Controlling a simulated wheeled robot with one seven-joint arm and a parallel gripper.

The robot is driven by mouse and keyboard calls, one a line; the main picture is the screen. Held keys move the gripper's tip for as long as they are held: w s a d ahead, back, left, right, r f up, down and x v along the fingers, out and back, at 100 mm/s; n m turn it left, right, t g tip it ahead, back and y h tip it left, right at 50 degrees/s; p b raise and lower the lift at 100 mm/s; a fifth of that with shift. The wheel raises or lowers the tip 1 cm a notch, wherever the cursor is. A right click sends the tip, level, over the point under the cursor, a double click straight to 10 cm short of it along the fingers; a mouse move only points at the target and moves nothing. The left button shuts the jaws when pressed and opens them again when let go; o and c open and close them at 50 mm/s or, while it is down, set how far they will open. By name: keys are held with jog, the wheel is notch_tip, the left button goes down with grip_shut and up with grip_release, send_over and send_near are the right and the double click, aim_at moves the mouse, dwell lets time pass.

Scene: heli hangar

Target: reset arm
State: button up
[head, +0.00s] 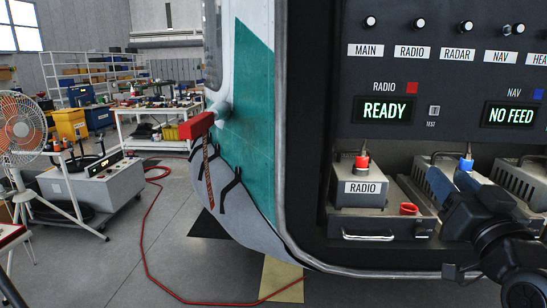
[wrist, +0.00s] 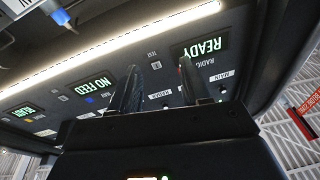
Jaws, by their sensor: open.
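My gripper (head: 448,179) is at the right of the head view, in front of the equipment bay below the black panel. Its two fingers stand apart with nothing between them, which also shows in the wrist view (wrist: 158,68). In the wrist view the fingers point toward the panel, which appears upside down. My arm comes in from the lower right of the head view and hides part of the bay behind it. I cannot tell how far the fingertips are from the units behind them.
The RADIO unit (head: 367,192) with a red plug (head: 362,162) sits left of my gripper on a tray with a handle. A blue plug (head: 466,163) is just behind the gripper. The READY display (head: 384,111) is above. Open floor lies left, crossed by a red hose (head: 147,225).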

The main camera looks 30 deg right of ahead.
jog(key=s+a+f+n+g+y, duration=0.15)
jog(key=s+a+f, duration=0.25)
jog(key=a+f, duration=0.4)
jog(key=s+a+f+t+y, duration=0.1)
jog(key=s+a+f+y, duration=0.25)
jog(key=a+f, duration=0.4)
jog(key=s+a+f+n+y, duration=0.1)
jog(key=s+a+n, duration=0.1)
jog(key=s, duration=0.4)
jog(key=s+a+f+n+g+y, duration=0.1)
jog(key=s+a+f+n+y, duration=0.1)
jog(key=s+a, duration=0.2)
jog(key=s+a+f+n+g+y, duration=0.1)
jog(key=s+a+f+n, duration=0.1)
jog(key=s, duration=0.7)
jog(key=shift+a+y, duration=0.4)
jog(key=shift+a, duration=0.5)
jog(key=shift+g, duration=0.25)
